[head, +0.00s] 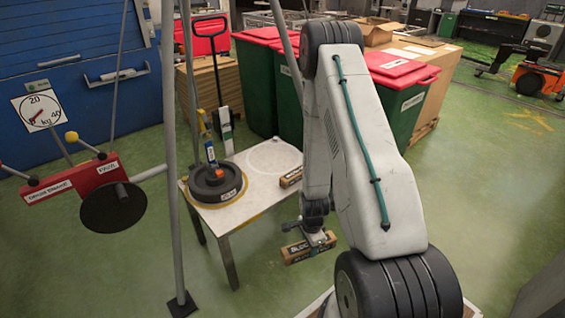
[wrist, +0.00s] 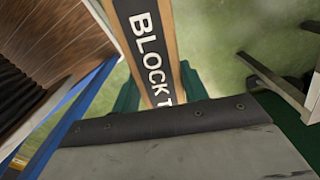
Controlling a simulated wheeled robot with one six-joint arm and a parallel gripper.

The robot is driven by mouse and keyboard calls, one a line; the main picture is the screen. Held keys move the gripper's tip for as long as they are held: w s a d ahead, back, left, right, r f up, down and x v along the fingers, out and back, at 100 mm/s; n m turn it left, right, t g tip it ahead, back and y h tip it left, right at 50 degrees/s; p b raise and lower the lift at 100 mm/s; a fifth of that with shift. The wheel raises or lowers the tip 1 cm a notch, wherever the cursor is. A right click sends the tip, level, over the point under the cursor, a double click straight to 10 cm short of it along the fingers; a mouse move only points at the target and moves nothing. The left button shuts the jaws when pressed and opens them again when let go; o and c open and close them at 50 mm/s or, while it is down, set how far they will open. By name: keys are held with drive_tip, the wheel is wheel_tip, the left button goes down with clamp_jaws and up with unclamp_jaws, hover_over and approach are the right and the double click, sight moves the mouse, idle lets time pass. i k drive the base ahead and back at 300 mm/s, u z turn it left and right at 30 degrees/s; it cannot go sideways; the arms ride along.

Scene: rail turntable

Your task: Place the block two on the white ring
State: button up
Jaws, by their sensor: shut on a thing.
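My gripper (head: 319,238) is shut on block two (head: 298,251), a wooden bar with a dark labelled face. It hangs in front of the small table's right side, below the height of its top. In the wrist view block two (wrist: 148,45) reads "BLOCK T", the rest being cut off, and lies between the green fingers of my gripper (wrist: 160,92). The white ring (head: 251,162) is a thin circle marked on the tabletop at the back right. Block two is apart from the ring.
A grey pole (head: 172,150) stands left of the table. Green bins (head: 257,88) stand behind.

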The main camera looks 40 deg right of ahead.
sight(266, 151)
drive_tip(key=z, duration=2.25)
drive_tip(key=i, duration=1.65)
drive_tip(key=u, duration=2.8)
drive_tip(key=i, duration=1)
drive_tip(key=u, duration=0.05)
